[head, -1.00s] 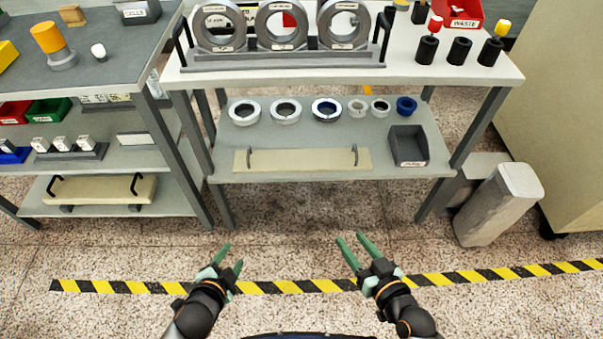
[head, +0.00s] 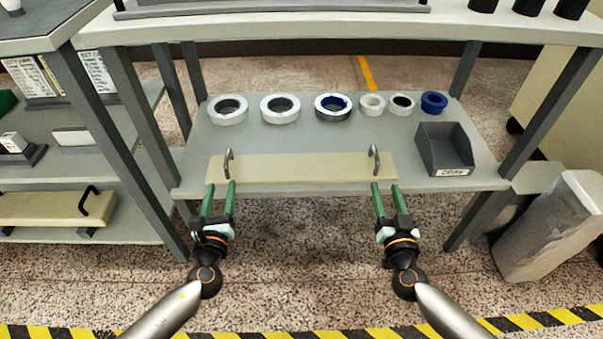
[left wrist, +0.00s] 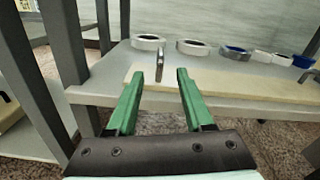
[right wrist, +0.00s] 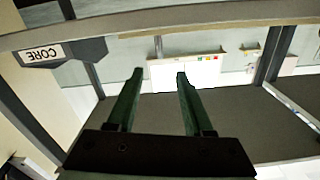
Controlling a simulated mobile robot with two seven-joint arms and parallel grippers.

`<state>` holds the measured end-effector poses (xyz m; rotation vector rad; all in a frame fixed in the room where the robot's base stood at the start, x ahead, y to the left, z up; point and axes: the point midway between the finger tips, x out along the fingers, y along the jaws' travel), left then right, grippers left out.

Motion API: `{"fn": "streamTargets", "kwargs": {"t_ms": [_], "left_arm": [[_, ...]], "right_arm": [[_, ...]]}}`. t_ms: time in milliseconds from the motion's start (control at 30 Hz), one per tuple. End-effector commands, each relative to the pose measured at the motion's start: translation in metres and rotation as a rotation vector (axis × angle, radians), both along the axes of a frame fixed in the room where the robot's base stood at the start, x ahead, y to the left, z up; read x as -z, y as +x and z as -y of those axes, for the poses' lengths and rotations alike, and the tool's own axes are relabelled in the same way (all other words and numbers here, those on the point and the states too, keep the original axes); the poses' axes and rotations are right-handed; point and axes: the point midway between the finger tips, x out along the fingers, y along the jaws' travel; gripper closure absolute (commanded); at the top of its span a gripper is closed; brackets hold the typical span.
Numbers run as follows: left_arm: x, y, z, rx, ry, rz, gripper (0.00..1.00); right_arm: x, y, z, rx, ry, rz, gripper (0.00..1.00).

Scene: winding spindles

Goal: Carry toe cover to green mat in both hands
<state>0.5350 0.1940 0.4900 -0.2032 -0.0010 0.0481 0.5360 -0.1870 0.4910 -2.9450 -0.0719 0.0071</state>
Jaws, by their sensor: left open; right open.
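The toe cover, a long beige board (head: 300,168) with two dark upright handles, lies along the front of the lower shelf of the middle bench. My left gripper (head: 218,190) is open and empty in front of its left handle (head: 229,160). In the left wrist view the handle (left wrist: 160,64) stands beyond the fingers, between their lines, and the board (left wrist: 240,90) runs to the right. My right gripper (head: 384,188) is open in front of the right handle (head: 375,160); neither appears closed around a handle. I cannot make out a green mat.
Several rings (head: 280,108) stand behind the board. A dark bin (head: 446,150) labelled CORE is at the shelf's right. The bench's top (head: 330,28) overhangs and its legs flank the shelf. A similar handled board (head: 50,208) lies on the left bench.

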Motion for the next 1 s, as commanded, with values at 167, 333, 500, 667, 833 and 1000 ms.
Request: {"fn": "streamTargets", "kwargs": {"t_ms": [167,333,500,667,833,1000], "left_arm": [[-0.001,0.001,0.0,0.001,0.013,0.005,0.48],[-0.001,0.001,0.0,0.001,0.01,0.004,0.48],[-0.001,0.013,0.0,0.0,0.008,0.005,0.48],[-0.001,0.039,-0.002,0.0,0.009,0.005,0.48],[-0.001,0.068,-0.003,0.0,0.01,0.005,0.48],[-0.001,0.093,-0.004,0.0,0.01,0.005,0.48]], "right_arm": [[0.0,0.001,0.001,0.004,-0.001,-0.001,0.48],[0.0,0.001,0.001,0.003,0.0,-0.001,0.48],[0.0,0.013,0.0,0.002,-0.001,0.002,0.48],[-0.001,0.039,-0.001,0.002,-0.002,0.002,0.48],[-0.001,0.068,-0.003,0.002,-0.002,0.002,0.48],[-0.001,0.093,-0.004,0.002,-0.001,0.001,0.48]]}}
